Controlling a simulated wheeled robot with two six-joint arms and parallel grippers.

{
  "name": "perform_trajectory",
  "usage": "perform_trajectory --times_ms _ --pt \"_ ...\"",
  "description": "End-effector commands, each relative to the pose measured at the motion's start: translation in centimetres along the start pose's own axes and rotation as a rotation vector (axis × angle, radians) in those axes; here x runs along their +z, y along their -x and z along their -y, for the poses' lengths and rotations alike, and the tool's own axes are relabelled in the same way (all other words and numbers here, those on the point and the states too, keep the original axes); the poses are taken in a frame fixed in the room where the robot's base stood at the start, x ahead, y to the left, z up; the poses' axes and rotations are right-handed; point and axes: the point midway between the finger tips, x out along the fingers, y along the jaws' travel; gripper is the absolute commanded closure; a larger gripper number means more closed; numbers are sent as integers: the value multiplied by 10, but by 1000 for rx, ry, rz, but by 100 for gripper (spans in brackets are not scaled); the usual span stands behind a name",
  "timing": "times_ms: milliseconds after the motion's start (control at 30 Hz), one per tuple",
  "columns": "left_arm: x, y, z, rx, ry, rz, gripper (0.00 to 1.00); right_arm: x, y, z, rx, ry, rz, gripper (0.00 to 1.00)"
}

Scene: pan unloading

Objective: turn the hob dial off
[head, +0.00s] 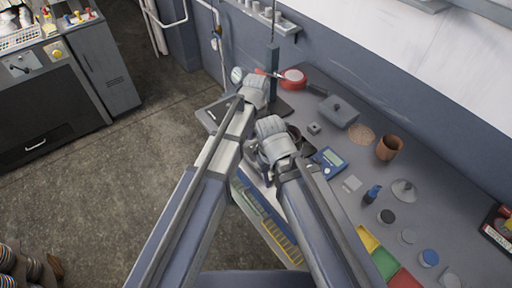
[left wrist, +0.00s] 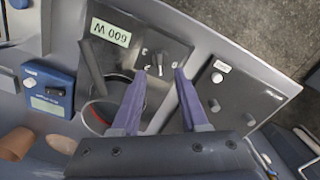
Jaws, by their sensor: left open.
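In the left wrist view my left gripper (left wrist: 160,74) is open, its two purple fingers pointing at a dark panel labelled W 009 (left wrist: 128,30). A small dark dial (left wrist: 157,59) on this panel shows just beyond and between the fingertips. I cannot tell whether either finger touches it. A round vessel with a red inner edge (left wrist: 97,112) lies left of the fingers, partly hidden by them. In the head view, grey arm joints cover most of this area, and the dial cannot be made out there. My right gripper cannot be made out.
A second dark panel with knobs (left wrist: 248,100) lies right of the fingers. A blue device (head: 328,158), a brown cup (head: 389,147), a lidded grey box (head: 338,110) and a red pan (head: 293,79) stand on the grey bench (head: 340,205). Open floor (head: 110,170) lies left.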

Motion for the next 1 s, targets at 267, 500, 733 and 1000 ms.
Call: perform_trajectory --times_ms 267,500,733,1000 --pt "0 -42 0 0 0 0 56 -3 -42 4 0 -1 0 50" --pt "0 -52 0 0 0 0 56 -3 -52 5 0 -2 0 50" --pt "0 -51 0 0 0 0 57 -3 -50 5 0 -2 0 50" --pt "0 -51 0 0 0 0 88 -3 -50 5 0 -2 0 50"
